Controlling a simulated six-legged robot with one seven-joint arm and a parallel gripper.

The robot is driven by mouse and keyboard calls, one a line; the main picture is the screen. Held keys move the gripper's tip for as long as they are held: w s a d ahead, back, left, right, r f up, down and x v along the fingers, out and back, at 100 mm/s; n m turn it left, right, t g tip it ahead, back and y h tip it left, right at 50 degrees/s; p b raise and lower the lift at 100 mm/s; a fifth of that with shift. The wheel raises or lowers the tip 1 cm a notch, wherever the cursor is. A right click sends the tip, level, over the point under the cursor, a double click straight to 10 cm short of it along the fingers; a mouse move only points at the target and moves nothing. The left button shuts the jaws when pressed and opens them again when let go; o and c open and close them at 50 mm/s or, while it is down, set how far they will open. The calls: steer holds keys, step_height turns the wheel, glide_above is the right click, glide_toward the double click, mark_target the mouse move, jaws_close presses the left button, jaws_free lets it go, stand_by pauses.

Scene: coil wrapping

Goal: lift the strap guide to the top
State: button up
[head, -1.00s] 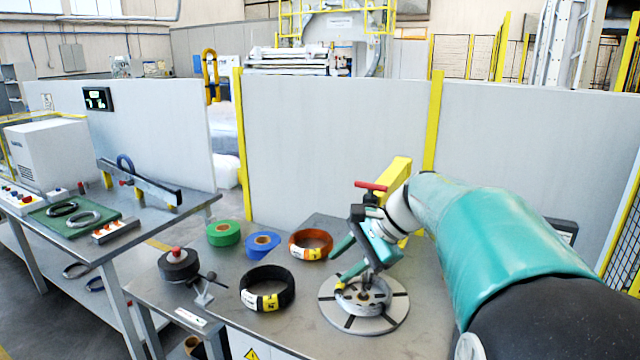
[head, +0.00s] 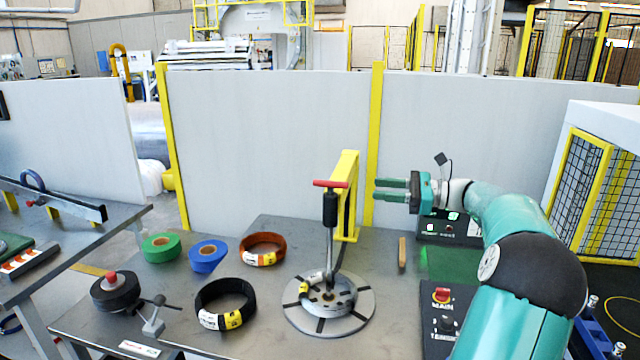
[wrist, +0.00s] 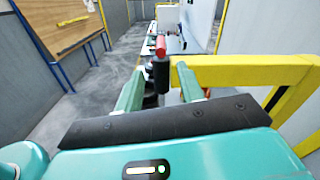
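What I take to be the strap guide is a black sleeve (head: 330,210) with a red T-handle (head: 330,184) on top, beside a yellow bracket (head: 349,165). A thin bent rod runs down from it to a grey coil (head: 328,299) on the round turntable (head: 360,312). My gripper (head: 377,189) is level, right of the bracket, its fingers pointing left towards the sleeve. The fingers are apart and empty. In the wrist view, the sleeve (wrist: 160,73) and red handle (wrist: 160,46) appear ahead, between the fingertips (wrist: 158,80). The sleeve looks apart from the fingers.
The yellow bracket (wrist: 235,70) lies close along the right finger. An orange coil (head: 263,248), a black coil (head: 226,304), and green (head: 161,247) and blue (head: 208,256) rolls lie left of the turntable. A control box (head: 444,310) stands at the right, and a white partition behind.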

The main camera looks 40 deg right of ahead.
mark_target(331, 184)
steer(key=x, duration=1.3)
jaws_close()
